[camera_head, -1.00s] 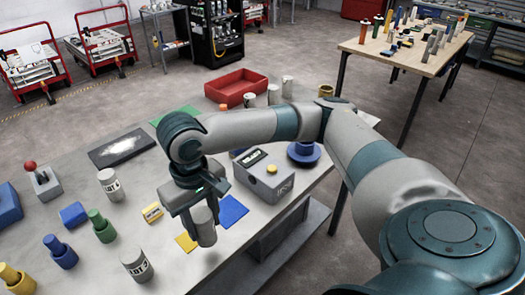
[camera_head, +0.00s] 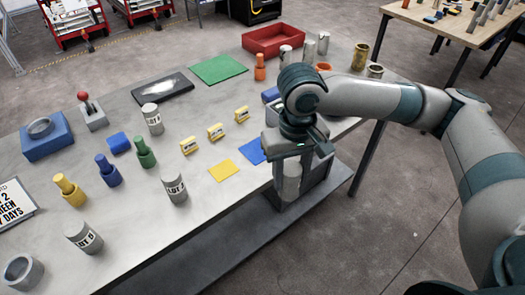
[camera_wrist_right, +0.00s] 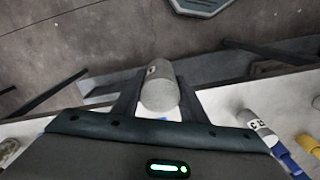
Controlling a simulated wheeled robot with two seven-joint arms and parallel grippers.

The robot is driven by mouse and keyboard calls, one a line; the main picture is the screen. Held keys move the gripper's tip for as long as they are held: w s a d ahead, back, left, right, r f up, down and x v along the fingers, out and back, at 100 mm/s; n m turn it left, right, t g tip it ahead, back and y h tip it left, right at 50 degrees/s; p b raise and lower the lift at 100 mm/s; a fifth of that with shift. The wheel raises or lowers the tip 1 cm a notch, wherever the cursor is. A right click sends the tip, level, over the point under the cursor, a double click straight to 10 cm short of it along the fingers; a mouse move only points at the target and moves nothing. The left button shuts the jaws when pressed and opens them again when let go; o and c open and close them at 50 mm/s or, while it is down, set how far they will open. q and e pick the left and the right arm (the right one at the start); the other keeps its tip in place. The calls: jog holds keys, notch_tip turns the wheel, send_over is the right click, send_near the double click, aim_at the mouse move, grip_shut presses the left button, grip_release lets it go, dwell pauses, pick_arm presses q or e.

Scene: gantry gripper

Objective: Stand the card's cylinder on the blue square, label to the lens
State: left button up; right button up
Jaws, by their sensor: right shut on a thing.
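My right gripper (camera_head: 291,178) is shut on a grey cylinder (camera_head: 291,186), held upright near the table's front edge, to the right of the blue square. In the right wrist view the cylinder (camera_wrist_right: 160,92) sits between the fingers, with a small part of a label at its far end. The blue square (camera_head: 250,152) lies flat, its right part hidden by the gripper. A yellow square (camera_head: 223,170) lies left of it. The card (camera_head: 12,208) at the left edge is cut off; "2", "EEN" and "DAYS" are readable. My left gripper is not in view.
Labelled grey cylinders stand left: one at the back (camera_head: 152,119), one in the middle (camera_head: 173,188), one in front (camera_head: 83,237). Yellow blocks (camera_head: 215,132) stand behind the squares. A red tray (camera_head: 275,42) and green mat (camera_head: 218,69) lie farther back. My arm hides part of the right side.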

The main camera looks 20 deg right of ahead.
jog(key=shift+w, duration=0.1)
jog(key=shift+w+d+r, duration=0.1)
jog(key=shift+w, duration=0.15)
jog(key=w+d+r+n, duration=0.2)
jog(key=w+d+r, duration=0.1)
jog(key=w, duration=0.4)
jog(key=w+d+r+n+b, duration=0.1)
jog(key=w+d+r+n, duration=0.2)
jog(key=w+d, duration=0.2)
jog(key=shift+w+d+r, duration=0.15)
jog(key=shift+w+d, duration=0.1)
jog(key=shift+w, duration=0.8)
jog(key=w+a+f+p, duration=0.3)
jog(key=w+a+f, duration=0.3)
jog(key=a, duration=0.4)
jog(key=shift+f+p, duration=0.3)
jog(key=shift+f, duration=0.25)
